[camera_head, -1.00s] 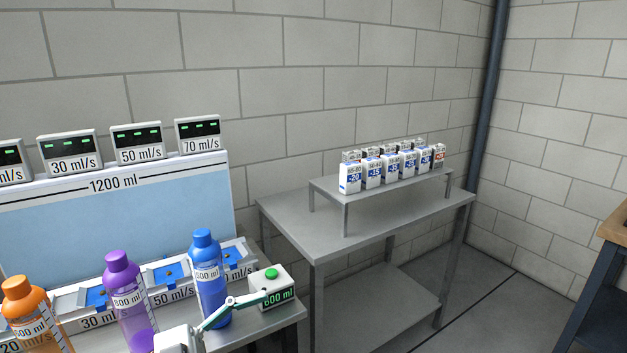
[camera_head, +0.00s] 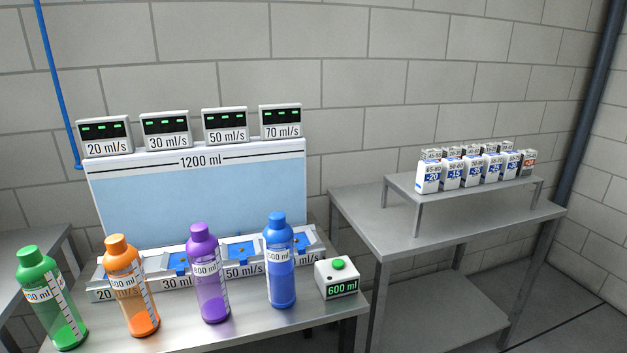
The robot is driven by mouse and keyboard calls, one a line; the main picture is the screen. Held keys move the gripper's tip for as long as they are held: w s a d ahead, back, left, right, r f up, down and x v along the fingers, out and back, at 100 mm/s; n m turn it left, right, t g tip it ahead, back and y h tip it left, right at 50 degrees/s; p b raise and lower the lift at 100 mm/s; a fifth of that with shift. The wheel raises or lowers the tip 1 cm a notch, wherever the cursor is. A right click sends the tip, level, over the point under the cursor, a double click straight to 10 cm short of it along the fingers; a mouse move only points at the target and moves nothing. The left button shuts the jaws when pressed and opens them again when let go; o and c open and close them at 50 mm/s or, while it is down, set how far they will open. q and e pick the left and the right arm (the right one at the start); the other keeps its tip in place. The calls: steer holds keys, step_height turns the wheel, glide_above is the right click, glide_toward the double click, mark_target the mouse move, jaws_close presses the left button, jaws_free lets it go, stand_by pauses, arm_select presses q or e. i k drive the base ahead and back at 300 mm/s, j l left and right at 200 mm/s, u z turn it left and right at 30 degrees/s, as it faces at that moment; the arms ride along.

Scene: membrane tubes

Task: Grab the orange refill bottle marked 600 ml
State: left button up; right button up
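The orange bottle (camera_head: 132,287) stands upright on the metal table, second from the left in a row of bottles. It has an orange cap, a white label with small print that I cannot read surely, and a scale strip down its side. The green bottle (camera_head: 50,303) is to its left. The purple bottle (camera_head: 208,275) and the blue bottle (camera_head: 280,264) are to its right. A white box (camera_head: 338,277) with a green button reads 600 ml. Neither gripper is in view.
Behind the bottles stands a light blue tank (camera_head: 198,205) marked 1200 ml, with several flow-rate displays on top and sloped slots at its foot. A side table (camera_head: 440,228) at right carries a raised shelf with several small white boxes (camera_head: 475,170).

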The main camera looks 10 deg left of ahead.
mark_target(121, 261)
steer(key=u, duration=1.55)
steer(key=i+j, duration=0.1)
steer(key=j, duration=0.3)
steer(key=i+j, duration=0.1)
steer(key=j, duration=0.3)
steer(key=i+j, duration=0.1)
steer(key=j, duration=0.3)
steer(key=j+z, duration=0.25)
steer(key=z, duration=0.25)
steer(key=i+j+z, duration=0.1)
steer(key=j+z, duration=0.2)
steer(key=z, duration=0.15)
